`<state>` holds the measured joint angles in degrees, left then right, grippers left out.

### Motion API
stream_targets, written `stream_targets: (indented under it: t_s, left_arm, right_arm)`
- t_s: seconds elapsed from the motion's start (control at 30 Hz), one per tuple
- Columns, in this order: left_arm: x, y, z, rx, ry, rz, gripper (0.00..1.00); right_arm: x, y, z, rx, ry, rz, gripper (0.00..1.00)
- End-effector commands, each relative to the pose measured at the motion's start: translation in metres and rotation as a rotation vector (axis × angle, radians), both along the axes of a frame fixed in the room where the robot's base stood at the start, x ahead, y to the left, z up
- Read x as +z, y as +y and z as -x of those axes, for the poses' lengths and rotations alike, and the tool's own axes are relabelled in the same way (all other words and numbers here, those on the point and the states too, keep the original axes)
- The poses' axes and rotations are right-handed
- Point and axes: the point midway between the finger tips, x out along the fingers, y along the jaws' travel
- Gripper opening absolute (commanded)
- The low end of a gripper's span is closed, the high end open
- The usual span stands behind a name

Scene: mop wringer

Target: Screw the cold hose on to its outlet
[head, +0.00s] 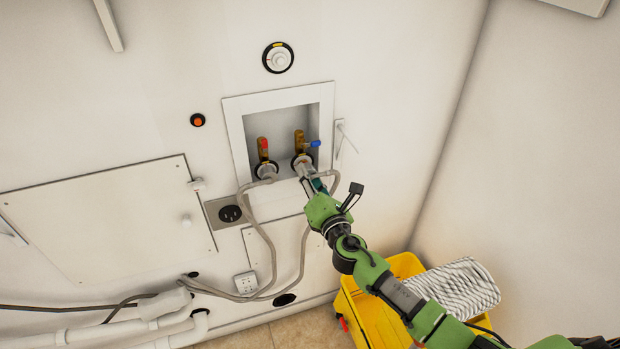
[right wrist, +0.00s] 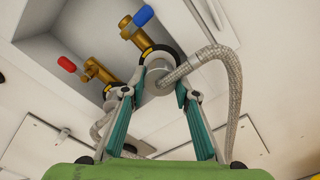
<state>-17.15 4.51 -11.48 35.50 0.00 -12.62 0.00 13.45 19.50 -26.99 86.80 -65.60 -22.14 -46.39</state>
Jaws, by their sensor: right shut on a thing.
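The cold outlet (head: 299,141) is a brass valve with a blue handle in the right half of the recessed wall box. It also shows in the right wrist view (right wrist: 132,28). The cold hose (right wrist: 228,85) is grey and braided, with a pale round end nut (right wrist: 158,78). My right gripper (right wrist: 154,88) is shut on this nut, one teal finger on each side. The nut sits right at the outlet's dark collar; I cannot tell whether its thread has caught. In the head view the right gripper (head: 307,181) partly hides the nut. My left gripper is not in view.
The hot outlet (head: 263,148), with a red handle, is just left and has its own hose (head: 262,234). The box frame (head: 236,130) surrounds both valves. A small open flap (head: 341,138) is at its right. A yellow mop bucket (head: 408,263) stands below right.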

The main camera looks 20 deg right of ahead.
Motion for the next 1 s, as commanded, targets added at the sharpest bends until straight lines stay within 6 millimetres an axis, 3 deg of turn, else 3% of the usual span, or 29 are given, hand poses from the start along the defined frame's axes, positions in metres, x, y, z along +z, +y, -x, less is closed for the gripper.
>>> stream_targets:
  t_s: [1.0]
  left_arm:
    - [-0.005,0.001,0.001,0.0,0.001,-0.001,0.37]
  right_arm:
    - [0.001,0.001,-0.019,0.001,-0.001,0.0,0.07]
